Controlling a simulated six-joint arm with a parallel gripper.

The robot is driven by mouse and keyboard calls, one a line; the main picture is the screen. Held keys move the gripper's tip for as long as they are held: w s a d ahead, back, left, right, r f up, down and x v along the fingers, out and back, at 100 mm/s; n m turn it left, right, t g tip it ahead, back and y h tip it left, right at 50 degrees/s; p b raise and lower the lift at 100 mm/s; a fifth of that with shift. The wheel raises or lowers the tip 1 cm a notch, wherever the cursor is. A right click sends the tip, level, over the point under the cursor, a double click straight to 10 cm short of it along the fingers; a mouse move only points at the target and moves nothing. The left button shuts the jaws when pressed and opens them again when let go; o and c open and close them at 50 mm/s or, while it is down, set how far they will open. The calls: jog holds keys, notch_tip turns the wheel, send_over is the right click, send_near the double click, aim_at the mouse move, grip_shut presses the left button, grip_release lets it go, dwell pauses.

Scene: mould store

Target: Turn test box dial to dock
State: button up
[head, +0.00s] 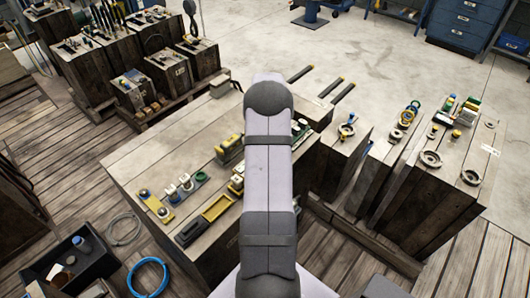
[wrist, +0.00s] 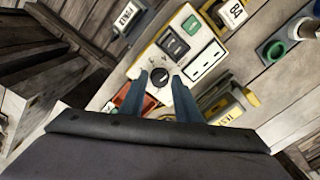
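In the wrist view a box with a pale face and yellow edges (wrist: 203,58) carries a round black dial (wrist: 160,77) with a light mark on it. The fingers are apart; I cannot tell whether the tips touch the knob. The dial's lettering is too small to read. In the head view my arm hides the gripper and the dial.
A yellow block labelled TEST (wrist: 230,108), a red part (wrist: 133,98) and a green round part (wrist: 275,50) lie close around the box. The wooden bench (head: 150,150) holds a yellow tray (head: 217,207) and several small devices. Crates with rings (head: 430,158) stand right.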

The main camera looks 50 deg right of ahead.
jog(key=shift+r, duration=0.1)
jog(key=shift+s+r+b, duration=0.1)
jog(key=shift+r+b, duration=0.8)
jog(key=shift+r, duration=2.7)
